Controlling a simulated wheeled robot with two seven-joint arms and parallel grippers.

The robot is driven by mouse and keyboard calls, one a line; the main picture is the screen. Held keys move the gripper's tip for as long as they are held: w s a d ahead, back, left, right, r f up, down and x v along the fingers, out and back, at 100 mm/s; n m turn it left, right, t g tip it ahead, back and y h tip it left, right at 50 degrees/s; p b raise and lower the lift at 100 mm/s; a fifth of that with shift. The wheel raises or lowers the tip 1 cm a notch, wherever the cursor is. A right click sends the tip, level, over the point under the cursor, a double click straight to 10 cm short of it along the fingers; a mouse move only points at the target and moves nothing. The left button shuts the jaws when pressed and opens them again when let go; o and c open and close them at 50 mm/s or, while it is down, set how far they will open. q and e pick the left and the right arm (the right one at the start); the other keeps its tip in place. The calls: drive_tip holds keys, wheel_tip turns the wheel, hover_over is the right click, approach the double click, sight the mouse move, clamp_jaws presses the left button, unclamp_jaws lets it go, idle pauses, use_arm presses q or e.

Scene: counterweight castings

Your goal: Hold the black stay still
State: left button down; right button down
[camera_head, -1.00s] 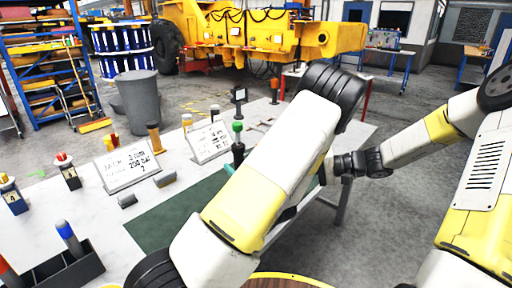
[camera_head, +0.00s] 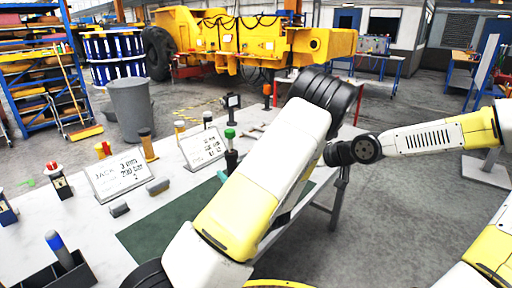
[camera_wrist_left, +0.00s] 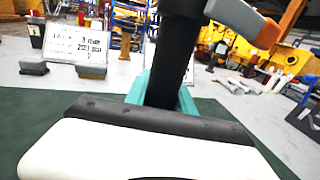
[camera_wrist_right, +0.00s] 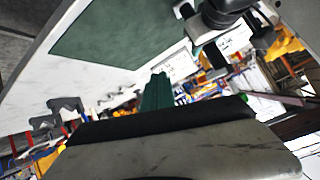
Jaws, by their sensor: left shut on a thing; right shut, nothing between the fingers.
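The black stay (camera_wrist_left: 173,62) stands as a dark post between the teal fingers of my left gripper (camera_wrist_left: 163,95) in the left wrist view. That gripper is shut on it; the stay's top is cut off by the frame. In the head view a dark post with a green top (camera_head: 230,134) stands beside my left gripper's teal fingertip (camera_head: 222,177), partly behind my left arm. My right gripper (camera_wrist_right: 157,92) is shut and empty in the right wrist view.
The white table has a dark green mat (camera_head: 150,240), two sign cards (camera_head: 118,175) (camera_head: 203,147), several small posts and a black tray (camera_head: 72,280). A grey bin (camera_head: 131,107) and a yellow vehicle (camera_head: 250,40) stand behind. An orange and grey part (camera_wrist_left: 245,20) is close to the stay.

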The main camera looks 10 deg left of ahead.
drive_tip(key=s+a+r+n+y, duration=0.1)
drive_tip(key=a+r+y, duration=0.1)
drive_tip(key=r, duration=0.3)
drive_tip(key=s+a+r+n+t+y, duration=0.1)
drive_tip(key=s+a+r+n, duration=0.1)
drive_tip(key=r, duration=0.3)
drive_tip(key=shift+r+n+y, duration=0.3)
drive_tip(key=shift+r+y, duration=0.1)
drive_tip(key=w+a+f, duration=0.4)
drive_tip(key=a+f, duration=0.2)
drive_tip(key=a, duration=0.2)
drive_tip(key=shift+w+a+f, duration=0.15)
drive_tip(key=shift+a+f, duration=0.1)
drive_tip(key=shift+a, duration=0.15)
drive_tip(key=shift+f, duration=0.1)
